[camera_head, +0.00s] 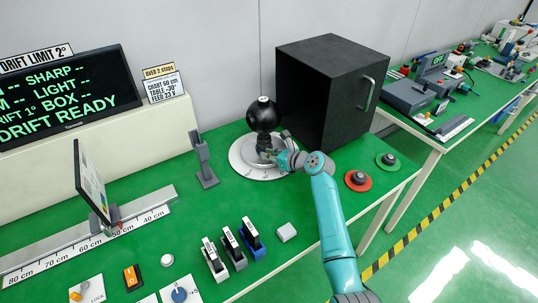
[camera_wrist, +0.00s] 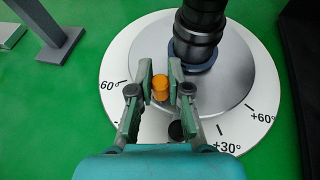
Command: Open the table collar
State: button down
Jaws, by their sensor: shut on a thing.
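A round white table (camera_head: 239,158) with an angle scale stands at the back middle, with a grey disc (camera_wrist: 236,88) on it. A black post with a black ball-shaped head (camera_head: 263,115) rises from the disc. A blue-grey ring (camera_wrist: 205,66) surrounds the post's foot. My gripper (camera_wrist: 161,76) is low over the front of the disc, its fingers on either side of an orange knob (camera_wrist: 160,92) and shut on it. A dark round knob (camera_wrist: 178,131) is nearer to me, between the finger linkages. Which part is the collar is not clearly marked.
A black cabinet (camera_head: 325,85) stands close behind right of the round table. A grey stand (camera_head: 204,162) is to its left. Red (camera_head: 358,181) and green (camera_head: 388,160) round bases lie right. Several clamps and a ruled rail (camera_head: 90,240) occupy the front left.

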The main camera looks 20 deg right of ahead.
jog(key=shift+d+n+g+y, duration=0.5)
jog(key=shift+n+g+y, duration=0.1)
jog(key=shift+n, duration=0.1)
jog(key=c, duration=1.1)
grip_release()
jog(key=v, duration=1.2)
jog(key=shift+d+f, duration=0.1)
